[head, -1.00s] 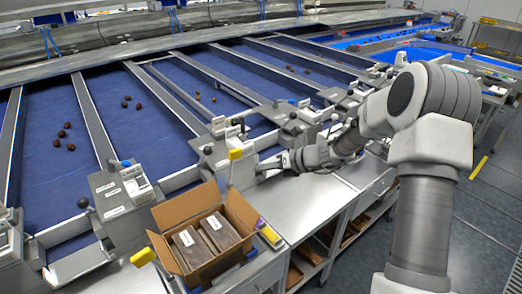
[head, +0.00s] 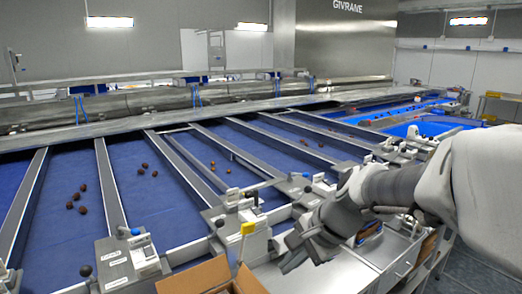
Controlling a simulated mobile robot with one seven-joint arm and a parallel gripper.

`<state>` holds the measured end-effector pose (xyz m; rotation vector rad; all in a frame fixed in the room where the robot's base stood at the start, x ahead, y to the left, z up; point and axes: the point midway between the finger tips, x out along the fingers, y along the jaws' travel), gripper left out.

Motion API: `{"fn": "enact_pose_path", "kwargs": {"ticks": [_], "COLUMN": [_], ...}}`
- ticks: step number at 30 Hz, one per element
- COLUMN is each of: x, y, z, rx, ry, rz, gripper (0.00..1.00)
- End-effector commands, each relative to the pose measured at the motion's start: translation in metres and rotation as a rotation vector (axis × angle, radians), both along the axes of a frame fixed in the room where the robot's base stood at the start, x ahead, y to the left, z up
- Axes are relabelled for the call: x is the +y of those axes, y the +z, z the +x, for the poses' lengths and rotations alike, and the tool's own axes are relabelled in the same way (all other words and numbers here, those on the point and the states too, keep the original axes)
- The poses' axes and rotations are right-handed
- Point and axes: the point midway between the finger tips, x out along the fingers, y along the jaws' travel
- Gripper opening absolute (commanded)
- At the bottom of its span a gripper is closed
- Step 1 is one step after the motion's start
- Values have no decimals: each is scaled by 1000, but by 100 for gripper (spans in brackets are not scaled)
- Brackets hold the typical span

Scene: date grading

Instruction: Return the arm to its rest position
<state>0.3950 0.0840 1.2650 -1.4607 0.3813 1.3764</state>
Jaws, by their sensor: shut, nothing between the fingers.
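My gripper (head: 290,258) shows in the head view at the lower middle right, at the end of my arm. It is shut and empty. My arm reaches in from the right edge, folded close to the camera. Part of the gripper blends into the grey arm links.
An open cardboard box (head: 205,278) is cut off at the bottom edge. Blue sorting lanes (head: 130,190) with several dark dates run behind the bench, split by grey rails (head: 110,190). Metal gate blocks (head: 128,262) line the front. Floor shows at right.

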Motion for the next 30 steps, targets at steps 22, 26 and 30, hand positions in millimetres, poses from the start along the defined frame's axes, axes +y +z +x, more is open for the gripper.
{"fn": "enact_pose_path", "kwargs": {"ticks": [22, 26, 30], "x": [-82, -85, -85], "y": [21, 21, 21], "z": [-147, -149, -149], "rx": [-380, -383, -382], "ry": [847, 866, 866], "rz": [-766, -784, -783], "gripper": [0, 0, 0]}}
